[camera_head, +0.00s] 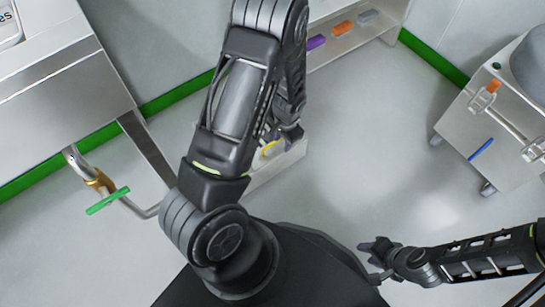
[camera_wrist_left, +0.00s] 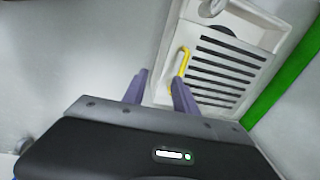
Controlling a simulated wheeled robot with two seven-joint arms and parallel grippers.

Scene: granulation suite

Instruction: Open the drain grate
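The drain grate (camera_wrist_left: 222,72) is a slotted panel in a pale frame, with a yellow handle (camera_wrist_left: 180,64) along its left side in the left wrist view. It looks shut. In the head view my left arm hides most of it; the yellow handle (camera_head: 269,148) and part of the pale frame (camera_head: 280,168) show. My left gripper (camera_wrist_left: 160,82) is open and empty, its right fingertip close to the handle's lower end; whether they touch I cannot tell. In the head view my left gripper (camera_head: 290,134) is partly hidden by my arm. My right gripper (camera_head: 370,260) is open and empty.
A pipe with a green lever (camera_head: 108,201) stands at left, by a grey cabinet (camera_head: 60,80). A shelf (camera_head: 350,42) with coloured blocks is at the back. A wheeled cart (camera_head: 470,125) stands at right. The floor between is clear.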

